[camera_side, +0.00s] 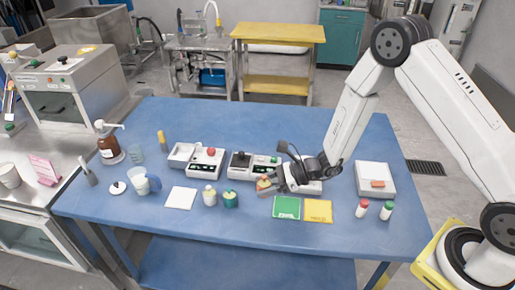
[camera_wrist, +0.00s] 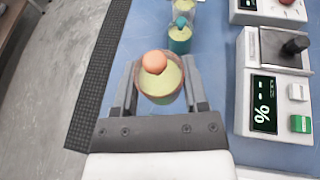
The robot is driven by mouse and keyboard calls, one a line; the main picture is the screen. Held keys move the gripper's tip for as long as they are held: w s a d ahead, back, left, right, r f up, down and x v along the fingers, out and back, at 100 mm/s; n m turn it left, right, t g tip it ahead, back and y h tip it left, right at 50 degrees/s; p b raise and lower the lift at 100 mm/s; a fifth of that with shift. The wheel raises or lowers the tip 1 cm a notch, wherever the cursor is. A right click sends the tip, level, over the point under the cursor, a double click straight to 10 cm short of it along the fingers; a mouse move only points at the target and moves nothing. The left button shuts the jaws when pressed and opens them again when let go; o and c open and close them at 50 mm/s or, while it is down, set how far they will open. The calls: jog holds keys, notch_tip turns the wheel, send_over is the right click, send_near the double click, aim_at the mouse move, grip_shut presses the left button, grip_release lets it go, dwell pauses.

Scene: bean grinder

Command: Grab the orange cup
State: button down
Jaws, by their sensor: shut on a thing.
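The orange cup (camera_wrist: 150,95) holds something yellow-green, and an orange ball-shaped top (camera_wrist: 154,62) shows at its rim. My gripper (camera_wrist: 158,82) is shut on the cup, with one finger on each side of it. In the side view the cup (camera_side: 263,183) is small and partly hidden by my gripper (camera_side: 268,185), near the front middle of the blue table. I cannot tell whether its base touches the table.
A teal jar (camera_side: 231,199) and a cream jar (camera_side: 210,196) stand left of my gripper. White machines (camera_side: 254,165) stand just behind it. A green card (camera_side: 287,207) and a yellow card (camera_side: 318,211) lie to the right. The table's right rear is clear.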

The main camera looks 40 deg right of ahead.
jog(key=s+d+r, duration=0.2)
jog(key=s+r, duration=0.3)
jog(key=s, duration=0.5)
jog(key=shift+s+d+r, duration=0.15)
jog(key=shift+r, duration=0.2)
